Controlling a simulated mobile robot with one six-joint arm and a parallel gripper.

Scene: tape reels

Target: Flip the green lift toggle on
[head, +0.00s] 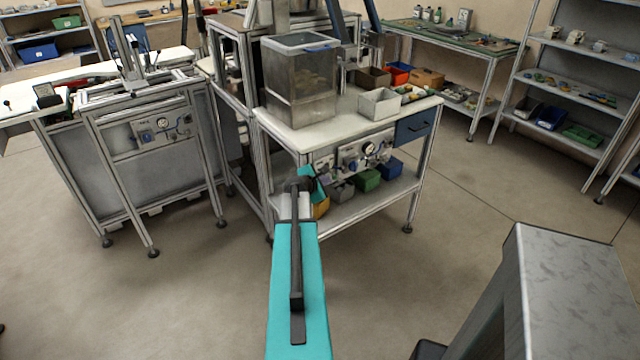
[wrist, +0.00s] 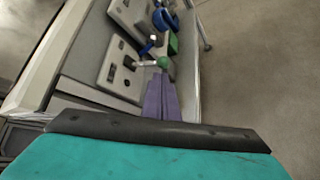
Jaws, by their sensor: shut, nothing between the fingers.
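The green lift toggle (wrist: 163,62) shows in the wrist view as a green-tipped lever standing out from a pale panel plate (wrist: 115,70) on the side of the workbench. My gripper (wrist: 161,78) has purple fingers, shut with nothing between them. Its tips are just below the green tip in the picture; whether they touch it I cannot tell. In the head view my teal arm reaches to the bench front. The gripper and the toggle cannot be made out there.
The workbench (head: 330,130) carries a large clear-sided box (head: 300,85) and a pale bin (head: 379,104). A gauge panel (head: 352,155) is under its top, with colored bins on the shelf below. Another station (head: 150,130) stands left. The floor in front is clear.

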